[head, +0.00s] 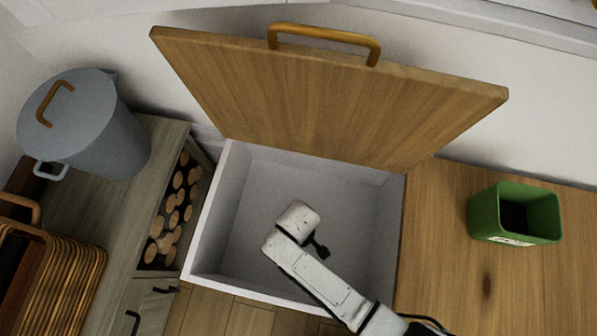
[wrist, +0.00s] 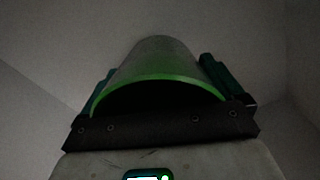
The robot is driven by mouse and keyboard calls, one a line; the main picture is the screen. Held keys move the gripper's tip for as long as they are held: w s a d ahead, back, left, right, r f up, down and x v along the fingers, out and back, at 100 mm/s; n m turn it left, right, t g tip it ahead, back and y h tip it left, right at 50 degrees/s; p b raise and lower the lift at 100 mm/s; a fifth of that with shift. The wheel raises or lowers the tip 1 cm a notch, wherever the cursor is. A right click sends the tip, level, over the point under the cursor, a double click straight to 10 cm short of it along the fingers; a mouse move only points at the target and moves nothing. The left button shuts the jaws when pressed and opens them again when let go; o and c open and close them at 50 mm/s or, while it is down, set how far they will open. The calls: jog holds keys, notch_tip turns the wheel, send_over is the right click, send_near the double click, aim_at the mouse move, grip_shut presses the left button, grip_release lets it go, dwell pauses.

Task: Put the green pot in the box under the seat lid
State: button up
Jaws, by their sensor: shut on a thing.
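The box under the seat lid (head: 247,291) is a white-walled well with its wooden lid (head: 310,100) standing raised behind it. My arm reaches down into the box in the head view. In the wrist view my gripper (wrist: 158,80) is shut on the green pot (wrist: 155,66), with a finger on either side of its curved body. The pot's bright green rim faces the camera; the rest is dim. White walls rise around it. The pot and my fingers are hidden behind my arm in the head view, so I cannot tell whether the pot touches the floor.
A square green container (head: 515,212) with a white label stands on the wooden seat right of the box. A grey lidded bin (head: 85,125) stands at the left, above a niche of cut logs (head: 175,210). The lid has an orange handle.

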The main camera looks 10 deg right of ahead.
jog(key=shift+f+b, duration=0.85)
jog(key=shift+f, duration=0.9)
jog(key=shift+f, duration=0.2)
jog(key=o, duration=0.9)
jog(key=shift+r, duration=0.15)
notch_tip(320, 180, up, 12)
jog(key=p, duration=0.5)
jog(key=shift+p, duration=0.35)
